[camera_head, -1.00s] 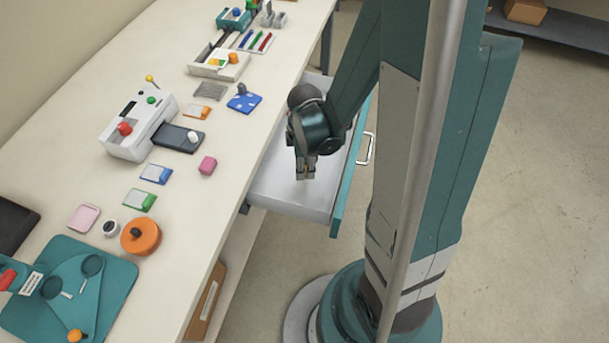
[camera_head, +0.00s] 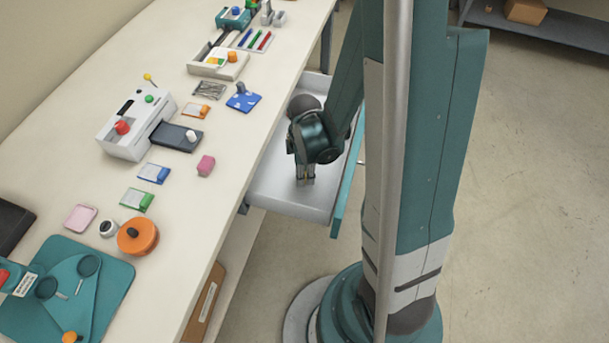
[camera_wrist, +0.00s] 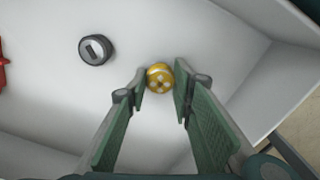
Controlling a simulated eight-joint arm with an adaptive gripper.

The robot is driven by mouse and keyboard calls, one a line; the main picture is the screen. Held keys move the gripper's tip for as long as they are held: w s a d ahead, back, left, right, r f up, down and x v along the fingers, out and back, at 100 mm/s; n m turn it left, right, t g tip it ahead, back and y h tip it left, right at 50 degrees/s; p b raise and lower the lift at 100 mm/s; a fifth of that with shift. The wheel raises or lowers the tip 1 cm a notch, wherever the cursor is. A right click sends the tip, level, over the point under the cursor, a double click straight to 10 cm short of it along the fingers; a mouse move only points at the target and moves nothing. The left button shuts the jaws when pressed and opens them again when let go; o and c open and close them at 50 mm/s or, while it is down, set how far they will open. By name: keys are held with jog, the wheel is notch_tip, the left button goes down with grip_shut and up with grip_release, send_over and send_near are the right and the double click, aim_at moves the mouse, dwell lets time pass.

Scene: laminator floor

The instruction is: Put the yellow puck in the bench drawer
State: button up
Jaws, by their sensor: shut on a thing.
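The bench drawer (camera_head: 272,190) is pulled open, with a pale inside and a teal front; its pale floor also shows in the wrist view (camera_wrist: 60,110). My gripper (camera_head: 305,181) points down inside the drawer's outline. In the wrist view my gripper (camera_wrist: 160,84) is shut on the yellow puck (camera_wrist: 160,77), which sits between the fingertips. Whether the puck touches the drawer floor cannot be told. In the head view the puck is hidden or too small to make out.
In the wrist view a dark round thing with a grey top (camera_wrist: 97,49) lies in the drawer, and a red thing (camera_wrist: 2,68) shows at the left edge. The bench (camera_head: 215,165) holds an orange round pot (camera_head: 137,236) and a pink block (camera_head: 206,165).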

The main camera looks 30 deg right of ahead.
jog(key=shift+f, duration=0.4)
jog(key=o, duration=0.9)
jog(key=shift+c, duration=0.2)
jog(key=shift+r, duration=0.2)
notch_tip(320, 180, up, 12)
jog(key=p, duration=0.3)
jog(key=shift+p, duration=0.35)
jog(key=shift+r, duration=0.1)
dwell(0.5)
